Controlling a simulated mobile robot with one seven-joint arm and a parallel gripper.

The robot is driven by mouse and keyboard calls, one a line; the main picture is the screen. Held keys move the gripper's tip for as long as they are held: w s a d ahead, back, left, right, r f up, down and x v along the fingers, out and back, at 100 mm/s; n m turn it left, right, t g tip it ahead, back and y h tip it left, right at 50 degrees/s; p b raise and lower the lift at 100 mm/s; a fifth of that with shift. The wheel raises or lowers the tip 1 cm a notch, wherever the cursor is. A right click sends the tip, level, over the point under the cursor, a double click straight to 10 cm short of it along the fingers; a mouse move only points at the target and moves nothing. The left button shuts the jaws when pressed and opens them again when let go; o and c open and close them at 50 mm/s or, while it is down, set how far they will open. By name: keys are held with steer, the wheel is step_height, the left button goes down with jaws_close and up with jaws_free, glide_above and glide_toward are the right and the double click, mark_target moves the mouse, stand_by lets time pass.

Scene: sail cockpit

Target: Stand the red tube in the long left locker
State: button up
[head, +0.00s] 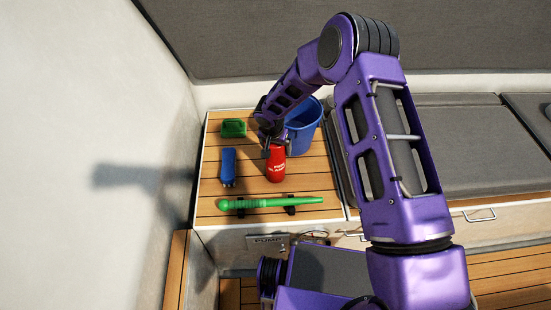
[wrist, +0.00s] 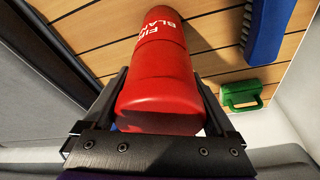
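The red tube (head: 275,163), with white lettering, is upright on the slatted wooden top (head: 315,178), or just above it. It fills the middle of the wrist view (wrist: 158,75), its near end towards the camera. My gripper (head: 274,146) is over the tube's upper end from above. In the wrist view its two fingers (wrist: 160,85) lie along opposite sides of the tube and appear to touch it. The tube's upper end is partly hidden by my gripper in the head view. I cannot make out an open long left locker.
A blue bucket (head: 303,127) stands right behind the tube. A long green rod (head: 270,202) lies in front on dark supports. A pale wall (head: 100,150) bounds the left, grey cushions (head: 465,140) the right.

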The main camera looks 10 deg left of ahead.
steer(key=shift+r, duration=0.1)
jaws_close()
